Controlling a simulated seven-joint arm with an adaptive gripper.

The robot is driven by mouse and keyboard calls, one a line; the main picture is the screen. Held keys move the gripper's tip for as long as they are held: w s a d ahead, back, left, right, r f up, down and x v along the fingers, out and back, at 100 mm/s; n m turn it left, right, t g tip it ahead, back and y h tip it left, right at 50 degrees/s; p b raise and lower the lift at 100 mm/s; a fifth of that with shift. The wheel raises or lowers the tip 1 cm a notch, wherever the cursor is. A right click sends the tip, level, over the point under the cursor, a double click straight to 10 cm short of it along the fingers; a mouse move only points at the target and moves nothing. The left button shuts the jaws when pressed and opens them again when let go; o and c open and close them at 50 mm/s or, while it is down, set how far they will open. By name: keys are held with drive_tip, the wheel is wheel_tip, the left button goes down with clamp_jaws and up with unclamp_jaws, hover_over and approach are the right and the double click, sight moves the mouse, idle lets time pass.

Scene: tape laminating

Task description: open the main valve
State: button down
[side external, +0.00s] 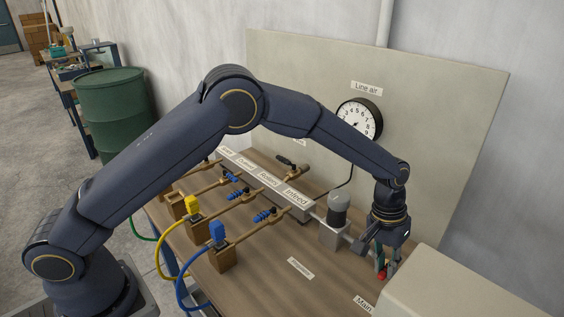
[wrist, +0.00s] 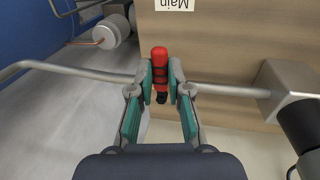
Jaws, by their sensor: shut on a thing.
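The main valve's red handle (wrist: 159,62) shows between my fingertips in the wrist view, with a dark part at its lower end. It points towards the "Main" label (wrist: 174,4) and lies across the metal pipe (wrist: 225,90). My gripper (wrist: 160,76) is shut on the handle, one teal-padded finger on each side. In the side external view my gripper (side external: 385,266) points down at the bench's right side, and only a little of the red handle (side external: 382,275) shows below the fingers. The valve body is mostly hidden by the fingers.
A grey filter unit (side external: 335,225) stands just left of my gripper, and a pale box (side external: 455,285) is close on its right. A round "Line air" gauge (side external: 358,120) is on the back panel (side external: 450,110). Several brass branches with blue handles (side external: 265,216) lie left.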

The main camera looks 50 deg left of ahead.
drive_tip(key=shift+a, duration=0.15)
drive_tip(key=m, duration=0.1)
drive_tip(key=a+m, duration=0.1)
drive_tip(key=m, duration=0.1)
drive_tip(key=shift+w+a+m+g, duration=0.15)
drive_tip(key=shift+w+m+g, duration=0.15)
drive_tip(key=shift+m, duration=0.1)
drive_tip(key=m, duration=0.2)
drive_tip(key=w+a+m, duration=0.1)
drive_tip(key=m, duration=0.1)
drive_tip(key=shift+a+g+y, duration=0.2)
drive_tip(key=shift+g+y, duration=0.1)
drive_tip(key=shift+g, duration=0.1)
drive_tip(key=m, duration=0.1)
drive_tip(key=w+m, duration=0.1)
drive_tip(key=m, duration=0.1)
drive_tip(key=a+m, duration=0.1)
drive_tip(key=m, duration=0.1)
drive_tip(key=shift+w+g+y, duration=0.25)
drive_tip(key=shift+g+y, duration=0.05)
drive_tip(key=shift+w+a+m+y, duration=0.1)
drive_tip(key=shift+w+m+y, duration=0.3)
drive_tip(key=shift+m, duration=0.9)
drive_tip(key=shift+w+m+y, duration=0.1)
drive_tip(key=shift+w+m, duration=0.5)
drive_tip(key=shift+m, duration=0.7)
drive_tip(key=c, duration=1.1)
unclamp_jaws()
